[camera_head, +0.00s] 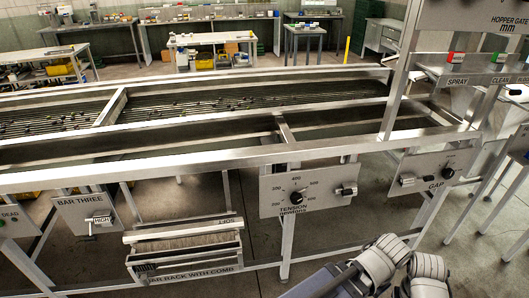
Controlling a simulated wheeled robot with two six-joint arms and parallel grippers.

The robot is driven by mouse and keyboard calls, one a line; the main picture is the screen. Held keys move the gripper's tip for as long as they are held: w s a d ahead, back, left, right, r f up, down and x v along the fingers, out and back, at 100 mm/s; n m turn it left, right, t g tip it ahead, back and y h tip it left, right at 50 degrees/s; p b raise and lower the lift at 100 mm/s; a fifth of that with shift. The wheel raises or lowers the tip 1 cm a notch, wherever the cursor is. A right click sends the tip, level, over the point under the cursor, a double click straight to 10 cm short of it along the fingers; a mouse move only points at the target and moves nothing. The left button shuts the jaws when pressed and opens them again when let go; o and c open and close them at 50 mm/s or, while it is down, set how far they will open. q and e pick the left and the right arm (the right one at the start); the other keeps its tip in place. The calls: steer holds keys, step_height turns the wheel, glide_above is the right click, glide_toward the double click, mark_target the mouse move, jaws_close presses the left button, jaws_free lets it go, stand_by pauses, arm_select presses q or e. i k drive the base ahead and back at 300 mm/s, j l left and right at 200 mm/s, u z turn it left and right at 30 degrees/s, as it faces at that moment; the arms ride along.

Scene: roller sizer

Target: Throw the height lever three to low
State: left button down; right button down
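The bar three panel (75,217) is a grey plate hanging under the machine's front rail at the left. Its title reads BAR THREE, and a small pale lever (97,220) sits low on its right side, by a tag that reads HIGH. The lever is small, so its exact tilt is hard to tell. Grey and white arm links of mine show at the bottom right, well away from this panel. I see no gripper fingers of either arm.
A rack with comb (185,247) stands low, right of the bar three panel. Further right are the tension panel (309,190) with a black dial and the gap panel (435,172). A panel marked DEAD (15,222) is at the left edge. Long steel rails run above.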

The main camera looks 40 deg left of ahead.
mark_target(91, 237)
steer(key=u, duration=2.9)
steer(key=i+j+z, duration=0.1)
steer(key=j, duration=0.25)
steer(key=i+j+z, duration=0.1)
steer(key=i+j, duration=0.2)
steer(key=i+j+z, duration=0.1)
steer(key=j, duration=0.4)
steer(key=i+j+z, duration=0.1)
steer(key=i+j, duration=0.15)
steer(key=j, duration=0.15)
steer(key=i+j+z, duration=0.1)
steer(key=j, duration=0.3)
steer(key=i+j+z, duration=0.1)
steer(key=j, duration=0.35)
steer(key=i+j+z, duration=0.1)
steer(key=j, duration=0.35)
steer(key=i+j+z, duration=0.1)
steer(key=j, duration=0.35)
steer(key=i, duration=0.1)
